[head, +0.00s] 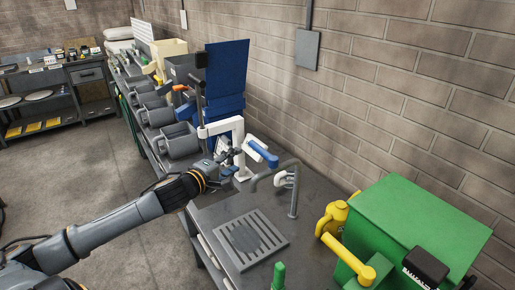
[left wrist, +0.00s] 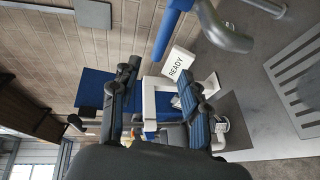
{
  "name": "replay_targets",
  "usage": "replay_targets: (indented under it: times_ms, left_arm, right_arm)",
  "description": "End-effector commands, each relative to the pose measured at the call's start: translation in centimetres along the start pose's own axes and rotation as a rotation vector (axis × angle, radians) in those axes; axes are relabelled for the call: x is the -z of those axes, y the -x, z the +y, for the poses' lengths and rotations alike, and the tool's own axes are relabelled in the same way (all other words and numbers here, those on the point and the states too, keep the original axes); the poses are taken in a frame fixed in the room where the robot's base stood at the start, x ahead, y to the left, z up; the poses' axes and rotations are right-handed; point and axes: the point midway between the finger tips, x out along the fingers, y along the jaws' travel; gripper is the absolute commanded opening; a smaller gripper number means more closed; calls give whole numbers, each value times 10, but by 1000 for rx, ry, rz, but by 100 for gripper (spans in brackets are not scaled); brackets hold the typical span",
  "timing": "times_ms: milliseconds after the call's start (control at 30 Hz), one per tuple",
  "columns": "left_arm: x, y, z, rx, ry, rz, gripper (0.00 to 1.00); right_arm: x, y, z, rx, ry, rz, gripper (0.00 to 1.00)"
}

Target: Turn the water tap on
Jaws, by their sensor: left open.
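The water tap shows in the head view as a grey bent spout (head: 292,198) over a drain grid (head: 250,238). A blue lever (head: 262,152) stands at its back left, near a white post. In the left wrist view, the blue lever (left wrist: 166,30) is at the top centre beside the grey curved pipe (left wrist: 226,32). My left gripper (head: 230,153) is just left of the lever, apart from it. In the left wrist view, its two fingers (left wrist: 158,78) are spread, with nothing held between them. My right gripper is out of view.
A white arched frame (head: 222,127) stands close to my left gripper, before a blue panel (head: 226,75). A green machine (head: 415,235) with yellow parts fills the right. Several grey bins line the bench behind.

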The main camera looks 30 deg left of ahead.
Motion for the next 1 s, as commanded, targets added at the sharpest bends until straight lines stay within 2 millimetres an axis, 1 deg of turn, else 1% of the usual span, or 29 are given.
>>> replay_targets:
  times_ms: [167, 400, 800, 1000]
  left_arm:
    - [1, -15, 2, -1, 4, 2, 46]
    - [1, -47, 3, -1, 4, 3, 46]
    - [1, -107, 3, 0, 1, 3, 46]
    - [0, -128, 0, 2, 2, 2, 46]
  right_arm:
    - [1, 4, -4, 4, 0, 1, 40]
    - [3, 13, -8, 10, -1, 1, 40]
    - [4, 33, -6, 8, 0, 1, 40]
    - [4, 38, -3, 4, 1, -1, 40]
